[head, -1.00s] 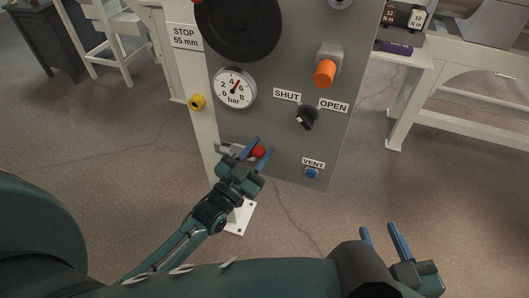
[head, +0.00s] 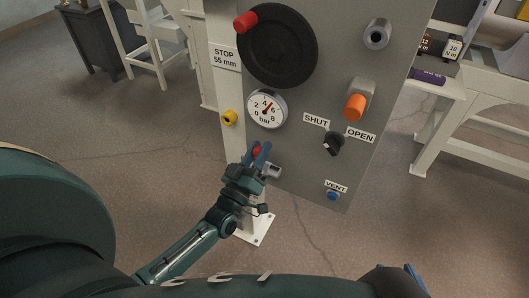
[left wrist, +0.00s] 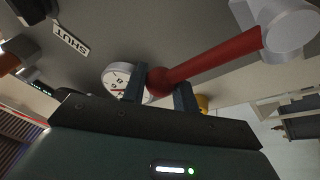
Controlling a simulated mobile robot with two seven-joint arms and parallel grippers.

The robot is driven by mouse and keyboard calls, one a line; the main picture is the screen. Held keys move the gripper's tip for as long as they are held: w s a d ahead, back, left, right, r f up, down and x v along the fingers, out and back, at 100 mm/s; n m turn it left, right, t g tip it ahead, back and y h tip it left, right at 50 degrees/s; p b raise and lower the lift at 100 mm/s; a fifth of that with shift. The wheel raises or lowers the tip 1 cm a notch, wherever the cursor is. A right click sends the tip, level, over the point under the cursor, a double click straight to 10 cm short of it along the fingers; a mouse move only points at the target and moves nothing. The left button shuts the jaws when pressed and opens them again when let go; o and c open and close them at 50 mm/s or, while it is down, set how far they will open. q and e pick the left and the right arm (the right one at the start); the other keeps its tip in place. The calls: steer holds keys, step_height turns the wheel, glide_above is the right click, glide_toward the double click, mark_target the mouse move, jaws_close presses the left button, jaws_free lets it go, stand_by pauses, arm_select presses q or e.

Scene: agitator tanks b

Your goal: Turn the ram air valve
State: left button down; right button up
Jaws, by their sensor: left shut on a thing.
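A lever with a red ball-ended handle (left wrist: 215,58) comes out of a grey round hub (left wrist: 290,28) low on the left of the grey panel. The hub also shows in the head view (head: 273,170), with the red end (head: 257,151) up and left of it. My left gripper (head: 260,153) is shut on the red ball end; in the left wrist view its fingers (left wrist: 160,88) stand on either side of it. A black knob (head: 333,143) sits by the SHUT and OPEN labels. My right gripper (head: 411,275) shows only partly at the bottom edge.
A white bench (head: 435,110) stands at right. The floor in front is clear.

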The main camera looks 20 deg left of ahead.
arm_select(q)
steer(key=shift+a+n, duration=0.3)
steer(key=shift+n, duration=0.2)
steer(key=c, duration=1.1)
jaws_free()
steer(key=p+v, duration=0.1)
steer(key=v, duration=1.2)
steer(key=shift+s+d+f, duration=0.1)
steer(key=shift+d, duration=0.05)
